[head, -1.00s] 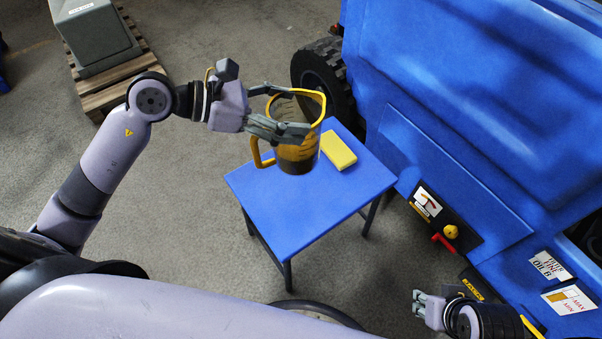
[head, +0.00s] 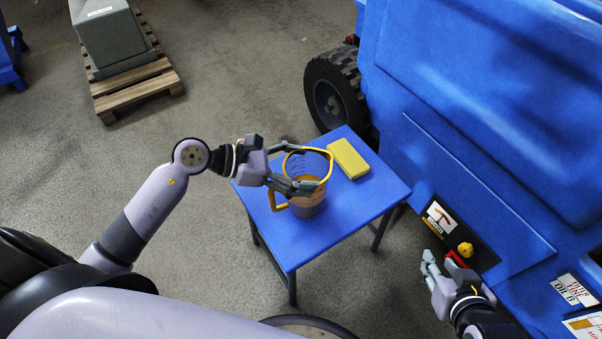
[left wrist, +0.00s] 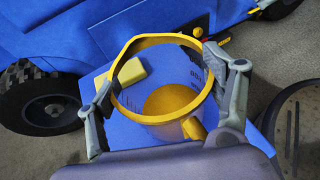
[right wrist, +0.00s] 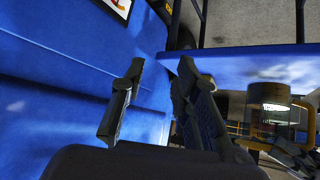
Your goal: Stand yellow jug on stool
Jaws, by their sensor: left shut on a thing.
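The yellow jug (head: 308,205) is see-through with a yellow rim and handle and amber contents. It is upright over the middle of the blue stool (head: 300,245). My left gripper (head: 308,168) is shut on the jug, its fingers on either side just below the rim, as the left wrist view shows (left wrist: 160,80). In the right wrist view, which is upside down, the jug's base (right wrist: 268,94) is at the stool top (right wrist: 240,68); I cannot tell whether they touch. My right gripper (head: 428,262) is open and empty, beside the blue machine.
A yellow block (head: 348,158) lies on the stool's far edge, close to the jug. The blue machine (head: 480,110) with a black wheel (head: 333,93) stands at right, with a red handle (head: 455,259) near my right gripper. A wooden pallet (head: 137,92) carries a grey block (head: 108,38).

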